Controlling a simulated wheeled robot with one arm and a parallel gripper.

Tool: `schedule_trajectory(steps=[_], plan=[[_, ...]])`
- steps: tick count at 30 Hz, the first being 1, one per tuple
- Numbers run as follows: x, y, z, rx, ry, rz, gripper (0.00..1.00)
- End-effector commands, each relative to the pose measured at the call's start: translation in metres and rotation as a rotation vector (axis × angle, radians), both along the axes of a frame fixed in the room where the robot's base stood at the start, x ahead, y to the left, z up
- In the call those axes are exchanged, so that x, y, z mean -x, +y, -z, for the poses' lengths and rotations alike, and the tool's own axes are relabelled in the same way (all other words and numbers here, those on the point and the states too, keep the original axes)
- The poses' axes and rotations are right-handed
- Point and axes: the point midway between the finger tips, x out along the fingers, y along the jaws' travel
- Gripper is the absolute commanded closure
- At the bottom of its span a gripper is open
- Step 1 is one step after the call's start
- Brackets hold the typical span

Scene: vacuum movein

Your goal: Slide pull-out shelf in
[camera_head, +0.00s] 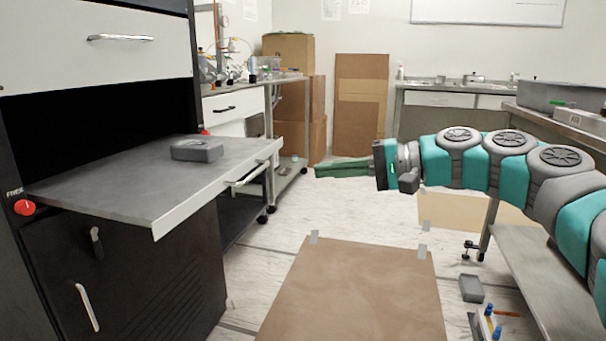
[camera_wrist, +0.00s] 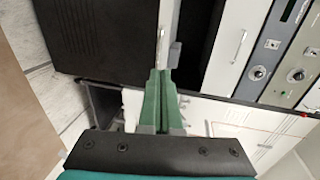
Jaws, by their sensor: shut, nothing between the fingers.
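The pull-out shelf (camera_head: 110,190) sticks out of the black cabinet at the left of the head view. It has a grey top, a white front edge and a metal bar handle (camera_head: 248,174). A small dark grey box (camera_head: 197,150) rests on it. My gripper (camera_head: 318,170) is shut and empty, its green fingers pointing left toward the shelf front, apart from the handle in the head view. In the wrist view the shut fingers (camera_wrist: 161,72) point at the shelf's pale front edge (camera_wrist: 164,22), seen nearly edge-on; whether they touch it I cannot tell.
A white drawer (camera_head: 95,45) with a handle is above the shelf's dark opening. A red knob (camera_head: 25,208) sits at the cabinet's left. A bench cart (camera_head: 290,130) stands behind the shelf. A brown mat (camera_head: 350,295) covers clear floor in front; a bench (camera_head: 550,270) is at right.

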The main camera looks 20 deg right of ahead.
Motion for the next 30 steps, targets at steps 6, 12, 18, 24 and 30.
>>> schedule_trajectory(steps=[6,12,18,24,30], plan=[[-0.022,0.035,0.010,0.004,0.003,-0.008,1.00],[-0.045,0.065,0.017,0.003,0.000,-0.007,1.00],[-0.063,0.089,0.023,0.003,0.001,-0.005,1.00],[-0.072,0.100,0.026,0.004,0.000,-0.004,1.00],[-0.073,0.101,0.025,0.004,0.000,-0.003,1.00]])
